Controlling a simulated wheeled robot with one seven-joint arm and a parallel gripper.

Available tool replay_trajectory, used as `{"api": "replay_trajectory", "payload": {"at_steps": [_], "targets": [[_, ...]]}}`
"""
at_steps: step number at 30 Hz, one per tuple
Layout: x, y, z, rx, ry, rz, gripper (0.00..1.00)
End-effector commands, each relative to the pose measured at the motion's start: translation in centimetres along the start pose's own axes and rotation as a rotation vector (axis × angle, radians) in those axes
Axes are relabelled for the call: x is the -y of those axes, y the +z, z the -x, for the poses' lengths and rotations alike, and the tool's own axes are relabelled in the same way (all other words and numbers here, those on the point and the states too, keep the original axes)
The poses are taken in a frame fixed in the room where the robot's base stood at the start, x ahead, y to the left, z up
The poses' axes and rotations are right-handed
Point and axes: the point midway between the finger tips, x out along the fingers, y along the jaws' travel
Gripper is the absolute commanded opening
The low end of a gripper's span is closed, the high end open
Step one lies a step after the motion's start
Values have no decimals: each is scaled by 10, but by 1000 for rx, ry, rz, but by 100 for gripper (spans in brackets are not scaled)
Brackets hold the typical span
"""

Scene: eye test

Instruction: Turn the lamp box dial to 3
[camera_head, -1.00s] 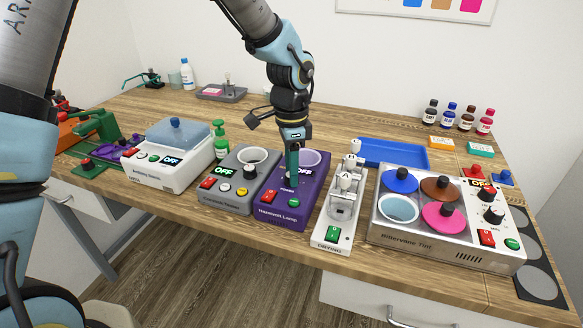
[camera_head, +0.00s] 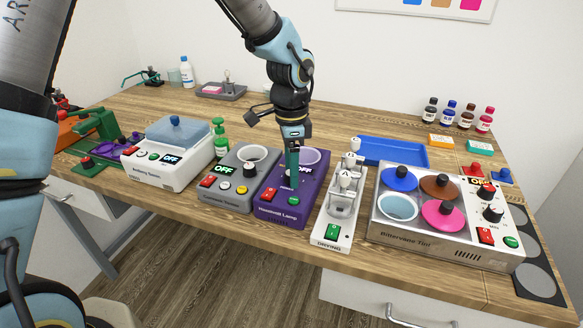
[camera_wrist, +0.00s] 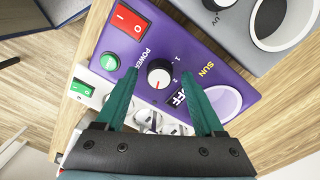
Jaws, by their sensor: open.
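The purple lamp box (camera_head: 268,209) stands near the table's front edge, with a red switch, a green button and a display reading OFF. Its small dial (camera_wrist: 160,75), with a dark face, white rim and red mark, shows in the wrist view. The numbers 1 and 2 are printed beside it; I cannot see a 3. My gripper (camera_wrist: 160,72) is open, its teal fingertips on either side of the dial. I cannot tell whether they touch it. In the head view my gripper (camera_head: 290,172) points down over the box and mostly hides the dial.
A grey box (camera_head: 222,196) stands close on the left, and a white drying unit (camera_head: 332,240) on the right. Further right is a steel unit (camera_head: 440,255) with coloured lids. A blue tray (camera_head: 405,160) lies behind. Bare table (camera_head: 335,120) lies behind the boxes.

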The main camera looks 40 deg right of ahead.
Motion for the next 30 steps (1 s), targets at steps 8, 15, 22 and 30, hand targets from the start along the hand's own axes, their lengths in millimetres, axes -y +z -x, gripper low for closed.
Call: {"api": "replay_trajectory", "payload": {"at_steps": [8, 15, 22, 30], "targets": [[0, 0, 5, -1, -1, 2, 70], [2, 0, 44, -3, -5, 2, 70], [1, 0, 87, -2, -3, 2, 70], [0, 0, 108, 0, -1, 0, 70]]}}
